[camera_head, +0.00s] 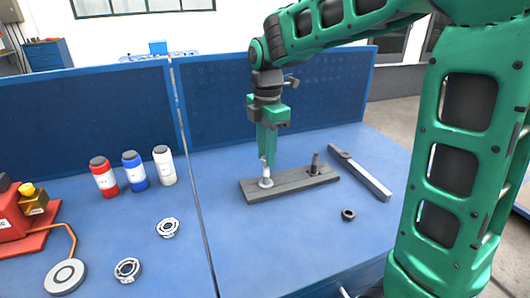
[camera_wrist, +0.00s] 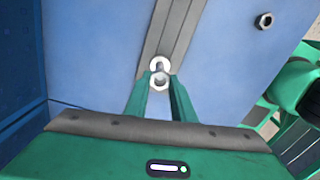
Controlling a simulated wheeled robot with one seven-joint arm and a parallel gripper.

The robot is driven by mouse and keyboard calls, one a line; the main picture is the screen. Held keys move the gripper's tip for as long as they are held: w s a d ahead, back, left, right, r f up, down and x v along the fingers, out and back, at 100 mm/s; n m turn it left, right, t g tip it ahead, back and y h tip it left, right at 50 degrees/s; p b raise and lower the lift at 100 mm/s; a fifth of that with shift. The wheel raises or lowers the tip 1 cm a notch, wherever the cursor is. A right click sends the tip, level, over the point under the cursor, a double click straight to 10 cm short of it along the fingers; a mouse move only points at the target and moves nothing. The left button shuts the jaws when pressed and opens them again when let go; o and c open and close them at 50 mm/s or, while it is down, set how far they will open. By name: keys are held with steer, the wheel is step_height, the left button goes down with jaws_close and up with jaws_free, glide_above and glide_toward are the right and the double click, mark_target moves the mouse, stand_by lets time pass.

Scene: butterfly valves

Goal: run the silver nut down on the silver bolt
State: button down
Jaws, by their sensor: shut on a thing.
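The silver bolt (camera_head: 264,175) stands upright near the left end of a dark grey plate (camera_head: 292,183), with a round silver flange at its foot. My gripper (camera_head: 267,160) points straight down over the bolt. In the wrist view, my gripper (camera_wrist: 159,80) is shut on the silver nut (camera_wrist: 160,84), its fingertips on both sides. The bolt (camera_wrist: 160,65) shows just beyond the nut, in line with it or close to it. I cannot tell whether the threads are engaged. In the head view the fingers hide most of the nut.
A dark bolt (camera_head: 315,164) stands at the plate's right end. A dark nut (camera_head: 348,214) lies in front of the plate, and a grey bar (camera_head: 362,173) lies to the right. Bottles (camera_head: 134,170) and metal rings (camera_head: 167,228) are on the left. Blue panels (camera_head: 270,98) stand behind.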

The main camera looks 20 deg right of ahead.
steer(key=shift+f, duration=0.75)
stand_by(1.6)
steer(key=m, duration=2.4)
